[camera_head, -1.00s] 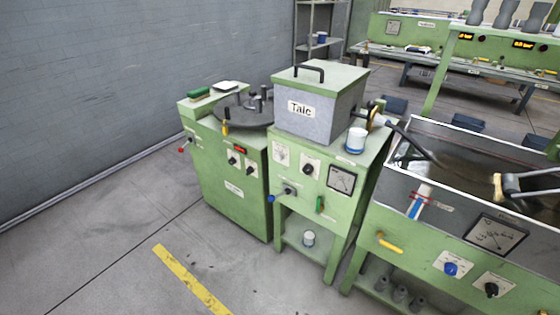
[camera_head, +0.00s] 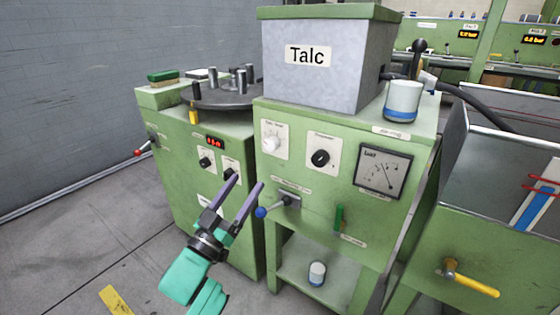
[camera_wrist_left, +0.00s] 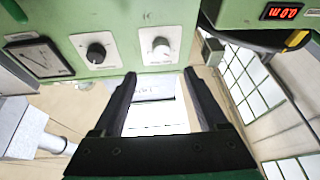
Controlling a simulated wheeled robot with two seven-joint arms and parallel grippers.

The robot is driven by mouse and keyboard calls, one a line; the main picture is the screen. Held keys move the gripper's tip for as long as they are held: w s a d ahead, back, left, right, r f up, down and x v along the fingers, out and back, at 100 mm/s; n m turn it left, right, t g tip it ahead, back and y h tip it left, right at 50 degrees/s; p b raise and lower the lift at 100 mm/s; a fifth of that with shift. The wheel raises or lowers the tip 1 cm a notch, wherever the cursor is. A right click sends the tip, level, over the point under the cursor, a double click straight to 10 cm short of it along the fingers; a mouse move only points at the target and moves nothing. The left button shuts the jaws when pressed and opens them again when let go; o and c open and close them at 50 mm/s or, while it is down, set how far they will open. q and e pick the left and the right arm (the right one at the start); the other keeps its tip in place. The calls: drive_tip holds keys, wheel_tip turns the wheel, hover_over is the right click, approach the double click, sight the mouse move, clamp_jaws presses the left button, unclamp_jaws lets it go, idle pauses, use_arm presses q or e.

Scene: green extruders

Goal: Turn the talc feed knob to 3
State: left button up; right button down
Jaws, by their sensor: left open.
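The green talc machine (camera_head: 341,218) carries a grey hopper (camera_head: 312,76) marked "Talc". Its front has a white knob (camera_head: 271,143) on a white plate at the left and a black knob (camera_head: 320,158) on another plate to its right. The small plate lettering is not clearly readable; the white one seems to be the talc feed knob. My left gripper (camera_head: 248,181) is open and empty, below and left of the white knob, apart from it. In the left wrist view the white knob (camera_wrist_left: 161,47) shows just beyond the open fingertips (camera_wrist_left: 159,73). My right gripper is not in view.
A load meter (camera_head: 384,171) sits right of the knobs. A blue-tipped lever (camera_head: 283,203) sticks out below the white knob, close to my left fingers. A green handle (camera_head: 339,217) is lower right. Another green machine (camera_head: 192,180) with a red display stands at the left.

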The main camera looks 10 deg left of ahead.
sight(269, 148)
use_arm(q)
drive_tip(key=b+x, duration=0.1)
drive_tip(key=x, duration=1)
drive_tip(key=shift+w, duration=0.4)
clamp_jaws()
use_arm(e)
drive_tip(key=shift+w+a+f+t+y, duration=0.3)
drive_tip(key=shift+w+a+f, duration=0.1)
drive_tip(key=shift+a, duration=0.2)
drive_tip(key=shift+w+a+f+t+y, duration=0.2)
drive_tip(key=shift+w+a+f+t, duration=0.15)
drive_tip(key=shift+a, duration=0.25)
